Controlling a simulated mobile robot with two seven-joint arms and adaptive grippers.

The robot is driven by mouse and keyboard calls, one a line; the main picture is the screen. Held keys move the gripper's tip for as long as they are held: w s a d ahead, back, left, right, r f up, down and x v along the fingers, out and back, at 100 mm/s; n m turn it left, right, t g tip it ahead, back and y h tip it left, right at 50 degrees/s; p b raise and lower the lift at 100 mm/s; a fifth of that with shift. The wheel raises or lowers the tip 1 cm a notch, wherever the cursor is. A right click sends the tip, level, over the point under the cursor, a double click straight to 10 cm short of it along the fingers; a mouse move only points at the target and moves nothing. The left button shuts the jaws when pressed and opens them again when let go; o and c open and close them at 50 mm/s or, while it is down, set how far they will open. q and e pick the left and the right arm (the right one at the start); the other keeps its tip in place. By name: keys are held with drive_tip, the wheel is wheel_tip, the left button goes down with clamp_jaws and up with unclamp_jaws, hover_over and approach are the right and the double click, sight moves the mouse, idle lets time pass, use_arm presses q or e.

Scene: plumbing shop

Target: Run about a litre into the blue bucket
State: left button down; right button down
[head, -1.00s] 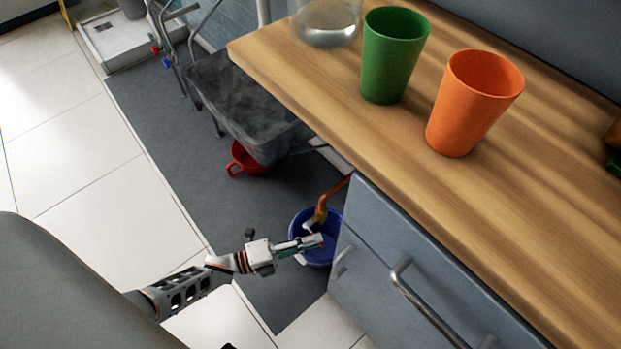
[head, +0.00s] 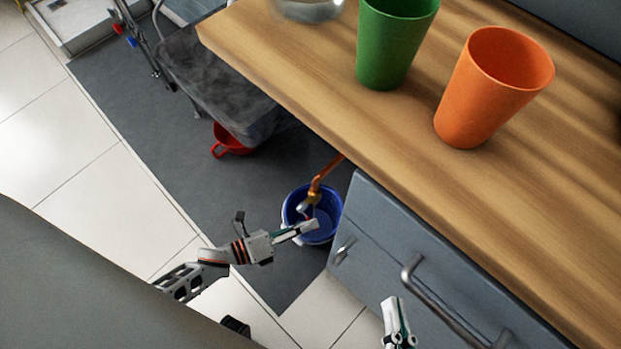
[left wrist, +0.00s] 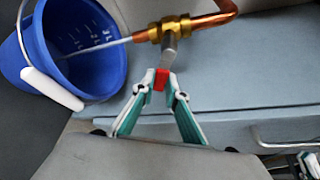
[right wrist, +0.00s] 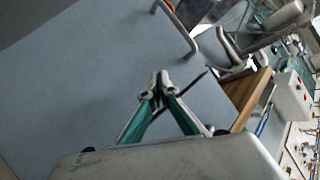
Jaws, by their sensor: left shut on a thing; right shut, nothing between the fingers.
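The blue bucket (head: 331,223) stands on the dark mat beside the cabinet, under a copper pipe with a brass tap (head: 314,196). In the left wrist view the bucket (left wrist: 111,72) shows litre marks inside, and a thin pale stream runs from the brass tap (left wrist: 170,28) into it. The water level is hard to tell. My left gripper (head: 314,226) is at the tap, shut on the red-tipped end of its grey lever (left wrist: 168,52). My right gripper (head: 400,338) is shut and empty in front of the cabinet drawers; it also shows in the right wrist view (right wrist: 160,78).
A wooden counter (head: 300,90) carries a green cup (head: 393,45), an orange cup (head: 490,90) and a clear glass vessel (head: 310,8). Below are cabinet drawers with bar handles (head: 440,300). A red container (head: 230,142) sits under a dark grey basin (head: 215,85).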

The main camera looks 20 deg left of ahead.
use_arm(q)
drive_tip(key=shift+w+a+f+m+y, duration=0.1)
drive_tip(key=shift+a+f+m+y, duration=0.25)
drive_tip(key=shift+m, duration=0.45)
drive_tip(key=shift+d, duration=0.1)
drive_tip(key=c, duration=2)
unclamp_jaws()
drive_tip(key=v, duration=1.2)
drive_tip(key=shift+r, duration=0.15)
idle(3.3)
